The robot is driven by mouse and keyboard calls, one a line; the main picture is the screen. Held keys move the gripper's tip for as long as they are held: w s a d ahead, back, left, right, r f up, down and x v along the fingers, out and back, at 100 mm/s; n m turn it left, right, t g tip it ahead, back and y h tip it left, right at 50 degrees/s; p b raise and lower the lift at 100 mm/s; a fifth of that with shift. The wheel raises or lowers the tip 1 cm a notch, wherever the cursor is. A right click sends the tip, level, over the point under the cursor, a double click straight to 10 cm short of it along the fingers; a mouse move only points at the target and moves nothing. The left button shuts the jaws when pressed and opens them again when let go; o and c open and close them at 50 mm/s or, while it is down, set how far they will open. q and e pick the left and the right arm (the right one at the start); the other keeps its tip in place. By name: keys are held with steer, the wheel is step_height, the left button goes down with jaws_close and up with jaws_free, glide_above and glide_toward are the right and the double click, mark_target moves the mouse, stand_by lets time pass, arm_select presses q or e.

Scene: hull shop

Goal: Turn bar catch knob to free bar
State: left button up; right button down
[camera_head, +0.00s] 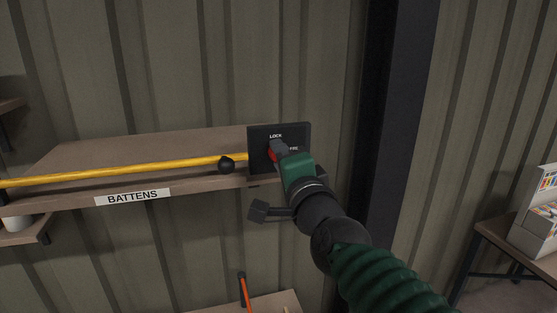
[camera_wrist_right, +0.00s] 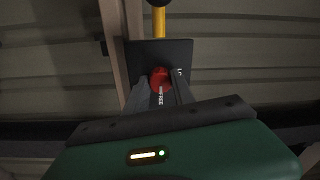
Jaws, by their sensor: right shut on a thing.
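The bar catch is a black plate (camera_head: 298,133) at the right end of the battens shelf, with "LOCK" at its top and partly hidden lettering at its right. Its red knob (camera_head: 270,154) is mostly covered by my right gripper (camera_head: 276,150) in the head view. In the right wrist view the red knob (camera_wrist_right: 160,76) sits between the fingers of my right gripper (camera_wrist_right: 158,88), which is shut on it. My left gripper is out of view.
The wooden shelf (camera_head: 140,148) carries a "BATTENS" label (camera_head: 132,197) on its front edge. A dark post (camera_head: 391,120) stands right of the plate. A table (camera_head: 513,240) with a box (camera_head: 540,215) is at far right. A lower shelf (camera_head: 262,303) holds an orange-handled tool (camera_head: 245,291).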

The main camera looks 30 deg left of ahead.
steer(key=shift+w+f, duration=0.1)
steer(key=shift+f, duration=0.05)
stand_by(0.3)
steer(key=c, duration=1.4)
jaws_free()
steer(key=shift+d, duration=0.1)
steer(key=shift+o, duration=1.7)
steer(key=shift+d, duration=0.25)
steer(key=b+v, duration=1.4)
steer(key=v, duration=0.2)
steer(key=shift+d+b, duration=0.3)
steer(key=shift+b, duration=0.05)
